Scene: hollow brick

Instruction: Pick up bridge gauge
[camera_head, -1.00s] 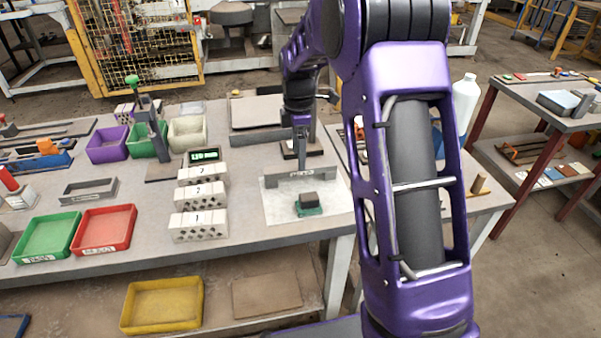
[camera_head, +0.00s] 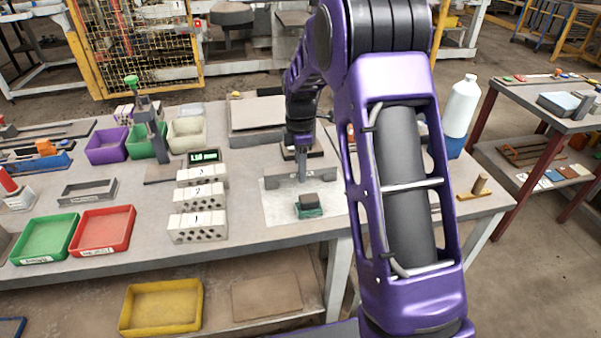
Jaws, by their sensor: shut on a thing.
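The bridge gauge (camera_head: 278,181) is a grey bar with short legs at its ends, near the back of a white sheet on the bench. My gripper (camera_head: 302,176) points down at its middle from above and is shut on it. The fingertips are small in this view, and the gauge's middle is partly covered by them. I cannot tell whether the gauge's legs touch the sheet.
A small green block with a dark top (camera_head: 310,206) sits just in front of the gauge on the white sheet (camera_head: 282,212). Numbered hollow bricks (camera_head: 197,228) stand to the left. A white-and-blue bottle (camera_head: 461,110) stands to the right.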

